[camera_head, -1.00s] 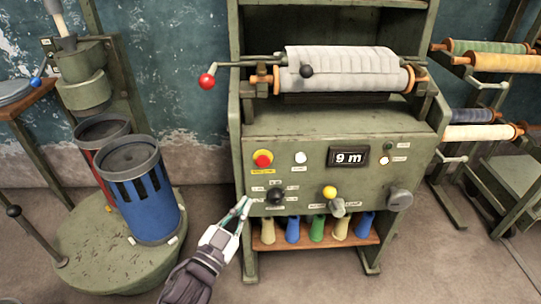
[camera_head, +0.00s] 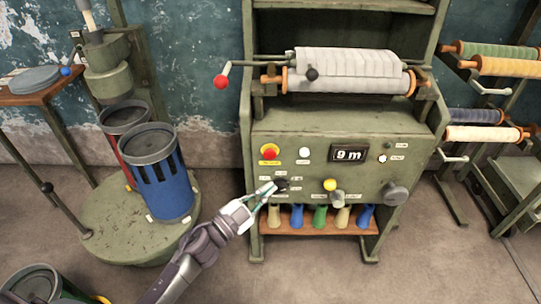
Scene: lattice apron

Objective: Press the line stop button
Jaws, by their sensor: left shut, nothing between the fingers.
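I cannot tell whether the tips touch the knob or panel. The red button is in full view and apart from the gripper. My right gripper is not in view.
The panel also has a white button (camera_head: 304,152), a yellow-topped lever (camera_head: 330,185), a "9 m" display (camera_head: 348,154) and a grey knob (camera_head: 395,193). Cones stand on the shelf (camera_head: 312,229) below. A blue can (camera_head: 168,190) stands at left. A red-balled crank (camera_head: 221,82) sticks out above.

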